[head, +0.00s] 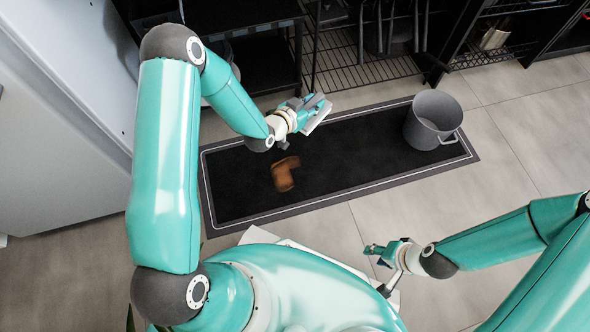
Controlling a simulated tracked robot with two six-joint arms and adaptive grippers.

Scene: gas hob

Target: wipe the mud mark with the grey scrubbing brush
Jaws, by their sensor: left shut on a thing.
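The brown mud mark (284,174) lies on the left half of a dark mat (235,186) with a pale border line. My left gripper (306,106) is above the mat, beyond the mud mark and slightly to its right. It is shut on the grey scrubbing brush (319,116), which shows as a pale grey block, tilted and partly hidden by the fingers. The brush is apart from the mark. My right gripper (376,254) is near my base, over the tiled floor in front of the mat. Its fingers look apart and empty.
A grey pot (432,121) stands on the right end of the mat. Dark shelving and wire racks (360,72) stand behind the mat. A pale cabinet (60,120) is on the left. Tiled floor (510,170) is clear to the right.

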